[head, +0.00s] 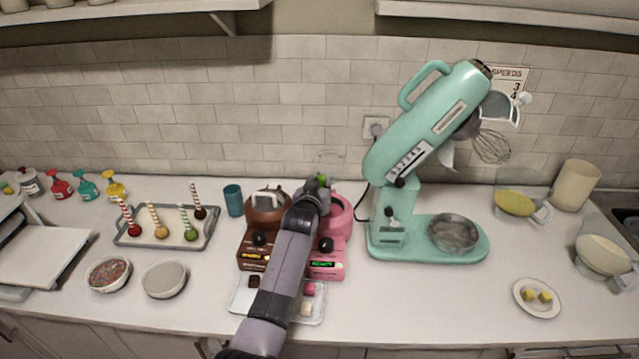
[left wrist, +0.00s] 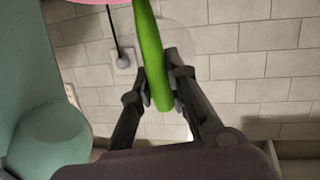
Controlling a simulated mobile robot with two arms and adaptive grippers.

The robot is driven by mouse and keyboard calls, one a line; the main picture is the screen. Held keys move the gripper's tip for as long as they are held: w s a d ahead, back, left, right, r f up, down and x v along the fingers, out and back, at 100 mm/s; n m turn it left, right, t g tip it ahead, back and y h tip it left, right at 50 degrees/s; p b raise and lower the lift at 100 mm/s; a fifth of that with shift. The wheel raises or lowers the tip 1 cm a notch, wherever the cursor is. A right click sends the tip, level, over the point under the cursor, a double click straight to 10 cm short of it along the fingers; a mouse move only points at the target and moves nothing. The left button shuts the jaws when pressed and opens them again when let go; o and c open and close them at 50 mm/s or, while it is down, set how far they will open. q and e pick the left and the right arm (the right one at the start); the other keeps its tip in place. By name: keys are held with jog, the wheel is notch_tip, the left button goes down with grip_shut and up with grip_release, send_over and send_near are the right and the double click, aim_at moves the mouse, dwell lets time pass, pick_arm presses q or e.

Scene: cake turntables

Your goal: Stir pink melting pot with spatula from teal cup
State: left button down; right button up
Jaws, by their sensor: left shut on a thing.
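The pink melting pot (head: 342,222) stands on the counter in the head view, its left part and bowl partly hidden by my left arm. My left gripper (head: 318,184) is over the pot. In the left wrist view the gripper (left wrist: 157,88) is shut on the green handle of the spatula (left wrist: 150,42). A bit of green also shows beside the gripper in the head view. Whether the spatula touches the pot's contents is hidden. The teal cup (head: 233,201) stands upright to the left, with nothing seen sticking out. My right gripper is not in view.
A brown melting pot (head: 267,211) stands left of the pink one. A teal stand mixer (head: 387,220) is close on the right. A small tray (head: 242,298) with candies lies in front. A cake-pop tray (head: 137,242) and two bowls are left.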

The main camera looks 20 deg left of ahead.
pick_arm(q)
jog(key=shift+s+r, duration=0.1)
jog(key=shift+r, duration=0.1)
jog(key=shift+r+p, duration=2.45)
jog(key=shift+r, duration=0.2)
